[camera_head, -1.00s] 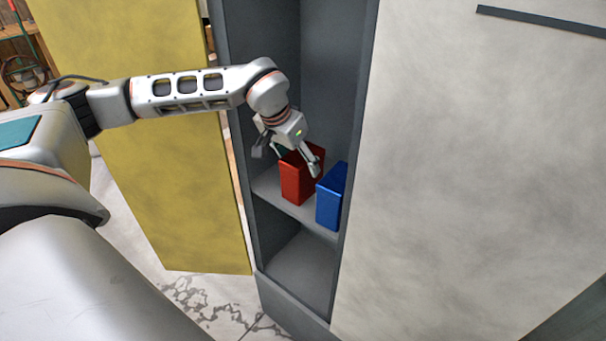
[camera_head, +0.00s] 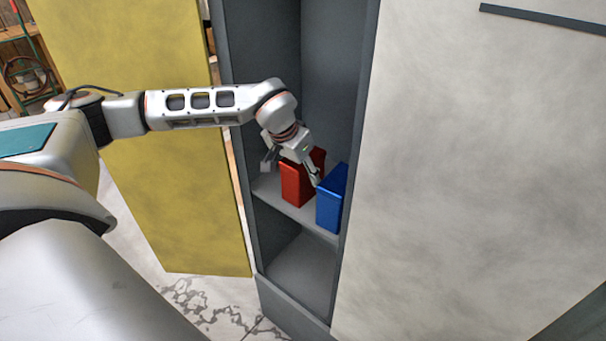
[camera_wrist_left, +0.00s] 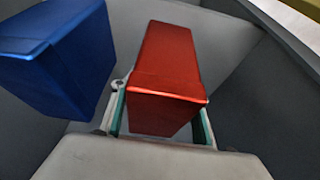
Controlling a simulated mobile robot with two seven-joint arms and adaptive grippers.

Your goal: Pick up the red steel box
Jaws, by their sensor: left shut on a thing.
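The red steel box (camera_head: 294,188) stands upright on a shelf inside the grey cabinet, left of the blue box (camera_head: 330,205). My left gripper (camera_head: 291,173) has come down over its top and is shut on it, one finger on each side. In the left wrist view the red box (camera_wrist_left: 168,62) lies between the two teal-padded fingers (camera_wrist_left: 160,112), with the blue box (camera_wrist_left: 62,60) close on the left. The box's underside is hidden in the left wrist view, and I cannot tell there whether it touches the shelf. My right gripper is not in view.
The tall, narrow cabinet (camera_head: 248,150) has side walls close to my gripper. A yellow door panel (camera_head: 170,215) stands at its left and a large pale panel (camera_head: 460,180) at its right. Below the shelf is an empty compartment (camera_head: 300,272).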

